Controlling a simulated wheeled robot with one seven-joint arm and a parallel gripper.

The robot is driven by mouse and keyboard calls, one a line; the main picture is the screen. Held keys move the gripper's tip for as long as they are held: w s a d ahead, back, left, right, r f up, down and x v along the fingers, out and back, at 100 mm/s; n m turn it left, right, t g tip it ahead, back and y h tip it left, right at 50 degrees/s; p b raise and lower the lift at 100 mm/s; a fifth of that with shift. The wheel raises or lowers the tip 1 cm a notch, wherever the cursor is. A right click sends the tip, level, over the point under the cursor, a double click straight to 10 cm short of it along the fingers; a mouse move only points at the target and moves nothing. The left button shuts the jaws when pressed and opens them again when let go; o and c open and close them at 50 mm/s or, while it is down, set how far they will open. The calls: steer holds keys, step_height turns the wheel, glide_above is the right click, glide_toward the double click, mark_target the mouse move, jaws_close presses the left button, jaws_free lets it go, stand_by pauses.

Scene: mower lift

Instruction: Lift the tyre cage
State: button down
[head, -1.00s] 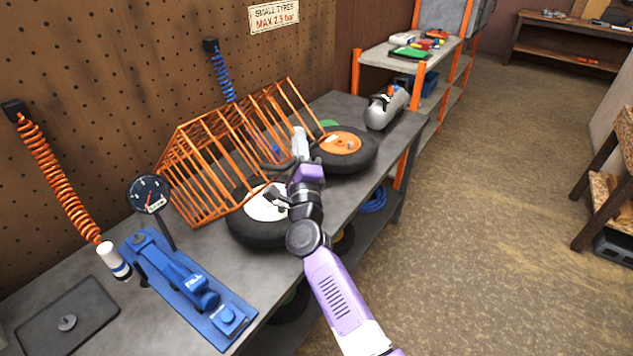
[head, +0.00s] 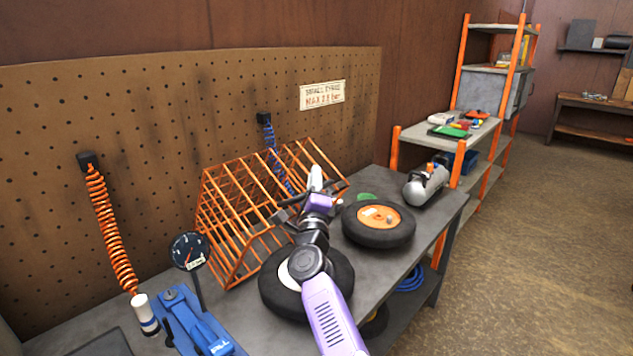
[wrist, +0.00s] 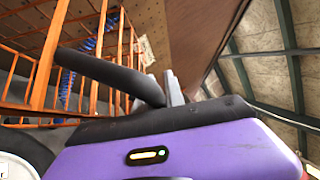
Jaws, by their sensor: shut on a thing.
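The orange barred tyre cage (head: 232,166) is tilted up on the bench against the pegboard side, its front raised above a black tyre with a white hub (head: 277,292). The cage bars (wrist: 45,68) also fill the left of the wrist view. My gripper (head: 312,192) is at the cage's front side above that tyre. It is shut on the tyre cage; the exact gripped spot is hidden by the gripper. In the wrist view a dark finger (wrist: 110,77) lies across the bars.
A tyre with an orange hub (head: 380,235) lies to the right, with a grey tank (head: 422,187) beyond. A gauge (head: 189,251) and blue foot-pump-like device (head: 195,320) stand at left. A coiled orange hose (head: 108,230) hangs on the pegboard. The floor at right is clear.

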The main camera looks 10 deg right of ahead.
steer(key=shift+a+f+y, duration=0.15)
steer(key=shift+a+f, duration=0.1)
steer(key=shift+f, duration=0.35)
steer(key=shift+a+f+y, duration=0.15)
steer(key=shift+a+f, duration=0.05)
steer(key=shift+f, duration=0.35)
steer(key=c, duration=1.4)
jaws_free()
steer(key=shift+w+f, duration=0.1)
steer(key=shift+w, duration=0.05)
steer(key=shift+c, duration=0.2)
